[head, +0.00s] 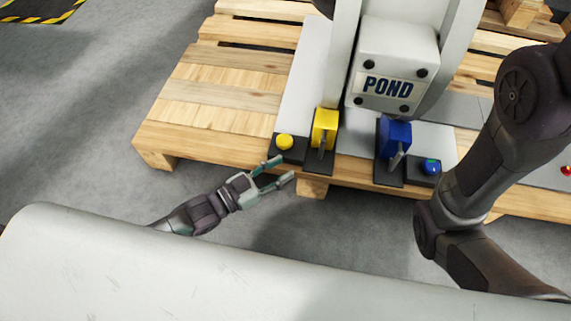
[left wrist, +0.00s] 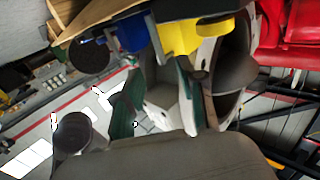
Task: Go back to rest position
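My left gripper (head: 283,170) is in front of the pallet's near edge, just below the yellow button (head: 285,141). Its two greenish fingers are apart with nothing between them. In the left wrist view the open fingers (left wrist: 158,98) point toward the yellow valve block (left wrist: 190,36) and the blue valve block (left wrist: 132,34). In the head view the yellow valve block (head: 325,124) with its lever stands right of the yellow button. The blue valve block (head: 395,134) stands farther right, beside a blue button (head: 431,166). My right arm (head: 490,170) bends down at the right; its gripper is out of view.
The wooden pallet (head: 215,95) carries a grey-white machine with a POND plate (head: 388,87). A large pale surface fills the bottom of the head view. Grey floor (head: 90,130) is clear at left, with a striped floor marking (head: 38,12) at the far corner.

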